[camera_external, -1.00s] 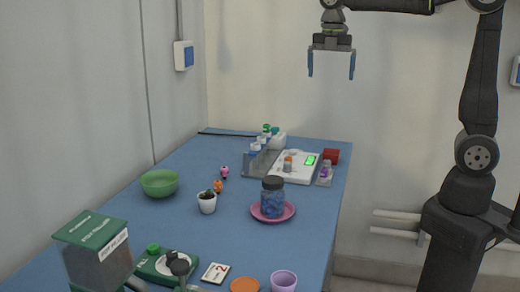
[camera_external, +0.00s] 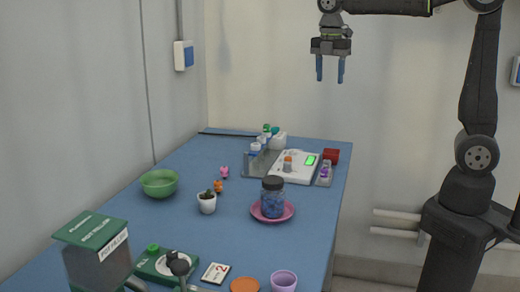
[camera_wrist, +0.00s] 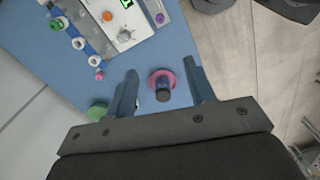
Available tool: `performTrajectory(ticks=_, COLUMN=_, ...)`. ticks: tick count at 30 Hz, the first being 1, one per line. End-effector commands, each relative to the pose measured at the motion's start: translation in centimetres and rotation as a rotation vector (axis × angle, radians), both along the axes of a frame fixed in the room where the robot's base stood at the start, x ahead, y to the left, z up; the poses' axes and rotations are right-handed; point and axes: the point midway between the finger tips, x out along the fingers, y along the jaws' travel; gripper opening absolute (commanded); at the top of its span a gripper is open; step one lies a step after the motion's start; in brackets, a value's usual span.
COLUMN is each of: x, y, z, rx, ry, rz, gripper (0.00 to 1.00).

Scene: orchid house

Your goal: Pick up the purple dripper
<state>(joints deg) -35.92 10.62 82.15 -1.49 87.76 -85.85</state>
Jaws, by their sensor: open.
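A small purple-topped item (camera_external: 324,173), which looks like the purple dripper, is on the grey tray just right of the white scale. In the wrist view the purple top (camera_wrist: 160,18) shows near the upper edge, beside the scale. My gripper (camera_external: 330,80) hangs high above the table's far end, pointing down, its fingers apart and empty. In the wrist view my gripper (camera_wrist: 160,66) has its fingers spread, with nothing between the tips. The dripper's lower part is too small to make out.
The air around my gripper is clear.

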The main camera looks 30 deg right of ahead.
Motion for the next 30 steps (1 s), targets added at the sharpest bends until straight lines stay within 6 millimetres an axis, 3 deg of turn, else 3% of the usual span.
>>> performTrajectory(ticks=15, x=-1.1, y=1.7, z=-4.8, rx=-0.073, ry=-0.123, rz=-0.968, gripper=0.49)
performTrajectory(ticks=30, x=-2.3, y=3.2, z=-9.1, rx=-0.014, ry=-0.322, rz=-1.881, gripper=0.49)
